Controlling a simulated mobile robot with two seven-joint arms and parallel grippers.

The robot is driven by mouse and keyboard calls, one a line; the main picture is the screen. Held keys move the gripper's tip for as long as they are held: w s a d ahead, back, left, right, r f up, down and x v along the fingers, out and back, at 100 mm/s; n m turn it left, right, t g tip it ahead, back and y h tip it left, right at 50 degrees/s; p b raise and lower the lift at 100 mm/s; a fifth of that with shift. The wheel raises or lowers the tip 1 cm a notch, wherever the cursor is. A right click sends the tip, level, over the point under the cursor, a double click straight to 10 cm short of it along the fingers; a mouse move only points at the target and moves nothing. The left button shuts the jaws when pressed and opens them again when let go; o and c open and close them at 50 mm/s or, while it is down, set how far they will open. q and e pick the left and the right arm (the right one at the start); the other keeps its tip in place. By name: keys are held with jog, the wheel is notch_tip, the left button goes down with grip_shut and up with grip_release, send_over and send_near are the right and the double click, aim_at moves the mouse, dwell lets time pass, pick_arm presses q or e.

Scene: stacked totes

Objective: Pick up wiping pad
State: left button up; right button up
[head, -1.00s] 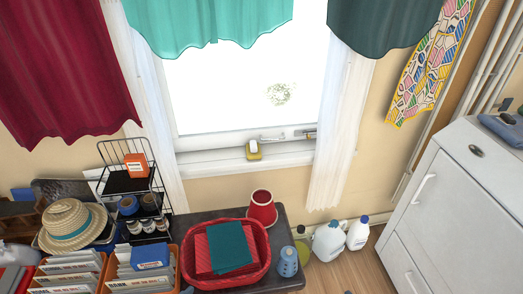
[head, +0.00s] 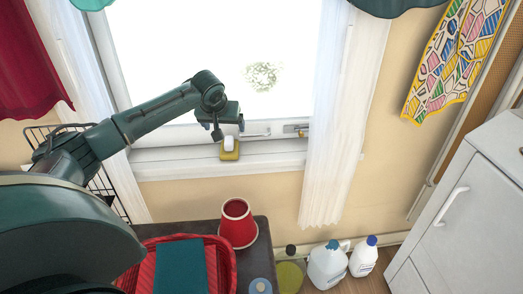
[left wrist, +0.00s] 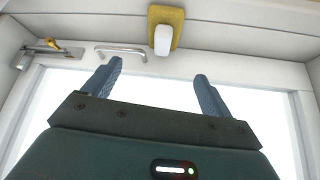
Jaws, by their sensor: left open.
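The wiping pad (head: 230,154) is a yellow pad with a white, rounded grip on top. It rests on the window sill below the bright pane. In the left wrist view the pad (left wrist: 176,14) is at the top, beyond the fingertips, with its white grip (left wrist: 163,40) pointing down the picture. My left gripper (head: 226,137) reaches in from the left and is just above and beside the pad in the head view. In the left wrist view its two blue fingers (left wrist: 154,76) are apart with nothing between them. My right gripper is not in view.
The window handle (head: 255,134) and latch (head: 296,129) are right of the pad. White curtains (head: 335,130) hang at the sides. Below are a dark table with a red basket (head: 210,243) and a red cone-like pot (head: 238,224). Jugs (head: 328,265) and a white cabinet (head: 470,195) are right.

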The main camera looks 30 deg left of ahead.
aim_at(228, 140)
pick_arm(q)
jog(key=x, duration=0.2)
jog(key=b+x, duration=0.1)
jog(key=x, duration=0.4)
jog(key=shift+w+a+f+b, duration=0.1)
jog(key=shift+a+f+b, duration=0.1)
jog(key=shift+a+b, duration=0.15)
jog(key=x, duration=0.1)
jog(key=b+x, duration=0.1)
jog(key=x, duration=0.2)
jog(key=shift+s+f, duration=0.25)
jog(key=shift+f, duration=0.05)
jog(key=shift+w+a+f+b, duration=0.1)
jog(key=shift+w+f+b, duration=0.1)
jog(key=shift+f+b, duration=0.15)
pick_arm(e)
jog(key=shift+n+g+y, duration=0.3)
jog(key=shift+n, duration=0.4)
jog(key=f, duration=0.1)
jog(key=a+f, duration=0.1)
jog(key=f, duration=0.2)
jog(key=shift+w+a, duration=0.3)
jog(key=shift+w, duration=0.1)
pick_arm(q)
jog(key=shift+c, duration=0.4)
jog(key=c, duration=1)
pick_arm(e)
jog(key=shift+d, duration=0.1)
